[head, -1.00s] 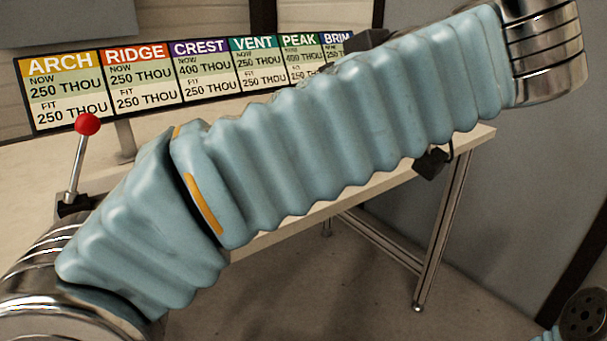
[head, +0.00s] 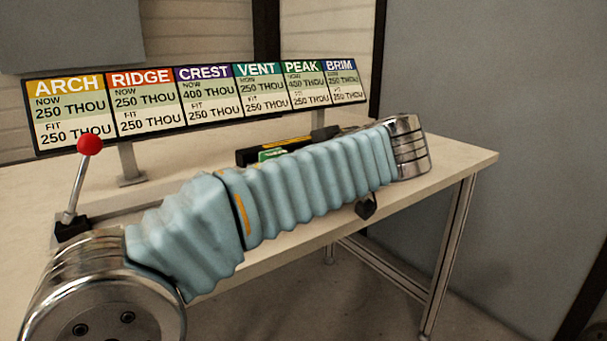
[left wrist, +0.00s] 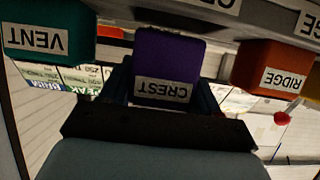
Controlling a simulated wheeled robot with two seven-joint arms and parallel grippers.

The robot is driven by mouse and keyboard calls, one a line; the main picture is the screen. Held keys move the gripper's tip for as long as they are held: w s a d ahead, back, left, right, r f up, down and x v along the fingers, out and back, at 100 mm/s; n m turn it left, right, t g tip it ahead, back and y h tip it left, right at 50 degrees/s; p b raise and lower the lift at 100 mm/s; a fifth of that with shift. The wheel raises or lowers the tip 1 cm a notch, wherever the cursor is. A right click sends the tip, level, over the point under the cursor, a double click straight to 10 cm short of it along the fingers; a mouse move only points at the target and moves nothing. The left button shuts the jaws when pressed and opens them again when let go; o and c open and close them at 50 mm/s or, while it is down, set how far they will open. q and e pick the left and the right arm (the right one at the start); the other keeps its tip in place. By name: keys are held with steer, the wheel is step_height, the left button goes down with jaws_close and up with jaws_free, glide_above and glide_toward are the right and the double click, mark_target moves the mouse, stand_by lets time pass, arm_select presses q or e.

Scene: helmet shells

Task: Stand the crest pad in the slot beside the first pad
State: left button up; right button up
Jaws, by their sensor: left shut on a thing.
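The purple crest pad (left wrist: 168,58), its CREST label upside down, shows in the middle of the left wrist view. My left gripper (left wrist: 165,85) is shut on it, with a dark finger at each side. I cannot tell whether the pad touches the grey labelled rail (left wrist: 185,12) above it in the picture. A teal VENT block (left wrist: 48,32) is to the left and an orange RIDGE block (left wrist: 272,68) to the right, both apart from the crest pad. In the head view my left arm hides the gripper and pad. The slot and first pad cannot be made out. My right gripper is out of view.
A sign board (head: 200,98) stands along the back of the pale table (head: 450,172); its CREST column reads now 400, fit 250. A red-knobbed lever (head: 89,146) stands at the left. A black item (head: 248,157) with yellow and green marks lies behind my arm. The table's right end is clear.

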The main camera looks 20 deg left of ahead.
arm_select(q)
steer(key=shift+s+f, duration=0.1)
steer(key=shift+f, duration=0.8)
steer(key=shift+f+b, duration=0.4)
steer(key=shift+b, duration=0.2)
steer(key=o, duration=1)
steer(key=shift+r, duration=0.1)
steer(key=shift+o, duration=0.2)
